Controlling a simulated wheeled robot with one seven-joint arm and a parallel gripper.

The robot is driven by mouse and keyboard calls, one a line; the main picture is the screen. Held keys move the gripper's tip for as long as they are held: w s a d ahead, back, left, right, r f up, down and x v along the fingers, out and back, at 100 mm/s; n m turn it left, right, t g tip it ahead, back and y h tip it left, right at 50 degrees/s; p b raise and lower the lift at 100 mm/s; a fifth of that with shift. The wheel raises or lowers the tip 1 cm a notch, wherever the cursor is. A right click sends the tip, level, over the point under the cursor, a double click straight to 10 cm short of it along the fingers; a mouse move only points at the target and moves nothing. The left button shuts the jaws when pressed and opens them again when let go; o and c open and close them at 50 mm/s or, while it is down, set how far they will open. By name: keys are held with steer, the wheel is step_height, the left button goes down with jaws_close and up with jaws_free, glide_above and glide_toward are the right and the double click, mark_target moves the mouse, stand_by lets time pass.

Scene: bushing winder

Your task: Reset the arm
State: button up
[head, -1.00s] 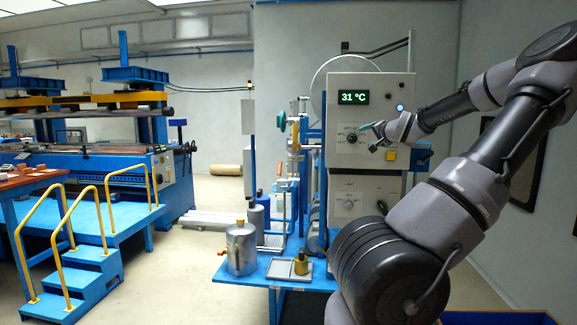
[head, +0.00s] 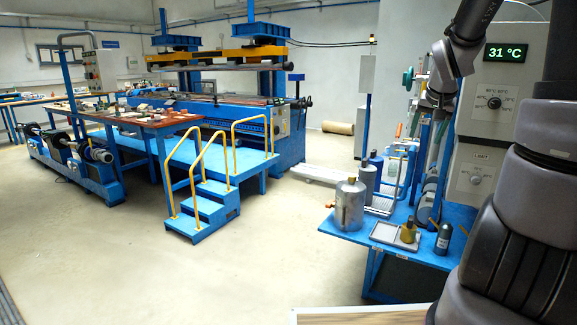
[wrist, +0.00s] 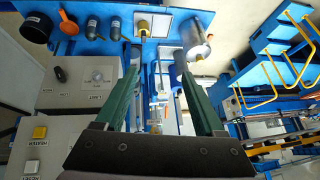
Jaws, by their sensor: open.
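My arm comes in from the right in the head view, large and close, and covers part of the control cabinet (head: 478,150). Its far end hangs down at the cabinet's left side. In the wrist view my gripper (wrist: 157,60) has its two green fingers spread apart with nothing between them. The fingers point toward the blue bench (wrist: 190,66); they look apart from everything. The cabinet shows a green display (head: 507,52) reading 31 °C and a knob (head: 494,102); its side with buttons and knobs is left of the fingers in the wrist view (wrist: 60,118).
Blue steps (head: 205,205) with yellow rails stand left. Open floor (head: 265,250) lies between.

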steer(key=s+a+r+y, duration=0.1)
steer(key=s+a+r, duration=0.2)
steer(key=s, duration=0.4)
steer(key=s+a+r+n+y, duration=0.1)
steer(key=s+a+r, duration=0.2)
steer(key=s+a, duration=0.2)
steer(key=s+a+r+n+y, duration=0.1)
steer(key=s+a+r, duration=0.2)
steer(key=s, duration=0.6)
steer(key=shift+s+a+r+t+y, duration=0.3)
steer(key=shift+a+r+y, duration=0.1)
steer(key=shift+a, duration=0.65)
